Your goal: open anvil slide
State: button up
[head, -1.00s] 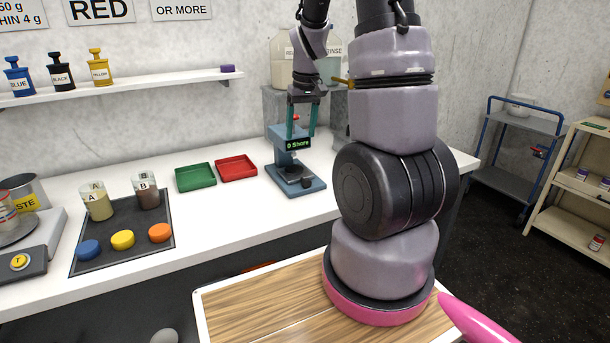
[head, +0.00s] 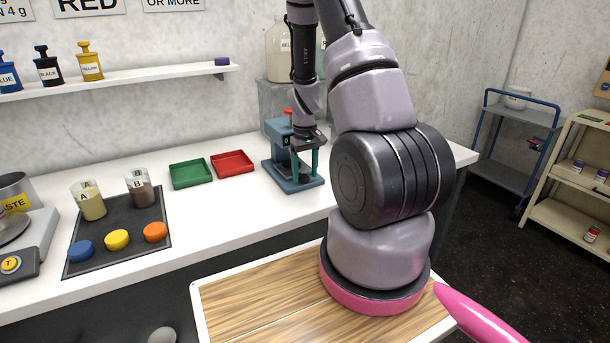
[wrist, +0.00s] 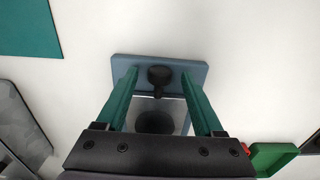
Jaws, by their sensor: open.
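The blue-grey Shore tester (head: 290,182) stands on the white counter. Its base (wrist: 195,70) shows in the wrist view, with the anvil slide's round black knob (wrist: 160,75) near its outer edge. A light plate with a dark disc (wrist: 155,122) lies behind the knob. My gripper (head: 305,166) points down over the front of the tester. In the wrist view my gripper (wrist: 159,80) is open, its two teal fingers on either side of the knob with gaps showing. I cannot tell the height of the fingertips. The knob is hidden in the head view.
Green (head: 190,173) and red (head: 232,163) trays lie left of the tester. A dark mat (head: 120,230) with two cups and coloured lids is farther left. A glass-like box with a large bottle (head: 281,52) stands behind the tester. The counter in front is clear.

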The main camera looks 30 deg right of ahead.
jog(key=shift+f, duration=0.55)
grip_shut()
dwell(1.1)
